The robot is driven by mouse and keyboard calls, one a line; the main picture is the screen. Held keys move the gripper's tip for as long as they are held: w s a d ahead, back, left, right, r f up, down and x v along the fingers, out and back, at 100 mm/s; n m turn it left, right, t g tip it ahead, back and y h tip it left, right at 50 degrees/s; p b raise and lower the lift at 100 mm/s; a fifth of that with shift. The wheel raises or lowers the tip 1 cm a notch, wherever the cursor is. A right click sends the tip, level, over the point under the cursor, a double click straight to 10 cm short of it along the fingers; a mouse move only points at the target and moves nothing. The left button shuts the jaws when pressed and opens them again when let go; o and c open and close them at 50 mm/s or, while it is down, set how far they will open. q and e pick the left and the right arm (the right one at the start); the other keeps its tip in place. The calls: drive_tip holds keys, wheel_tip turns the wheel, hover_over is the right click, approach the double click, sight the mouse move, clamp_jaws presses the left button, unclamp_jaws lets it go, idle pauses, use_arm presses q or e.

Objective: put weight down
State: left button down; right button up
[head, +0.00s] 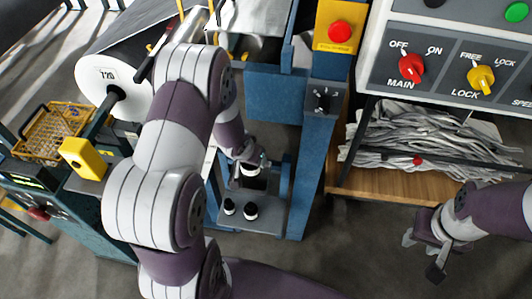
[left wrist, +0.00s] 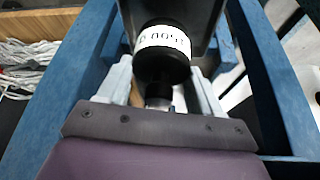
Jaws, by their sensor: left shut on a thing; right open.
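A black weight with a white printed label (left wrist: 163,42) is gripped by its narrow neck between the two fingers of my left gripper (left wrist: 160,97). In the head view my left gripper (head: 250,165) is small and partly hidden by my own arm, over a grey shelf (head: 268,222) in a blue frame. Two more black weights with white bands, one on the left (head: 229,206) and one on the right (head: 250,211), stand upright on that shelf. I cannot tell whether the held weight touches a surface. My right gripper (head: 424,254) is open and empty at the lower right.
Blue posts (head: 318,150) flank the shelf closely. A control panel (head: 445,55) with red and yellow knobs stands at the upper right, above a wooden shelf (head: 400,183) with grey strips (head: 425,140). A large white roll (head: 110,75) and a yellow wire basket (head: 52,130) are at left.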

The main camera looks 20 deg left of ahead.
sight(249, 166)
use_arm(q)
drive_tip(key=shift+a, duration=0.3)
wheel_tip(249, 166, down, 4)
drive_tip(key=shift+r+b, duration=0.1)
drive_tip(key=shift+b, duration=0.75)
drive_tip(key=shift+w, duration=0.1)
drive_tip(key=shift+f, duration=0.25)
drive_tip(key=shift+c, duration=0.9)
unclamp_jaws()
drive_tip(key=shift+s, duration=0.2)
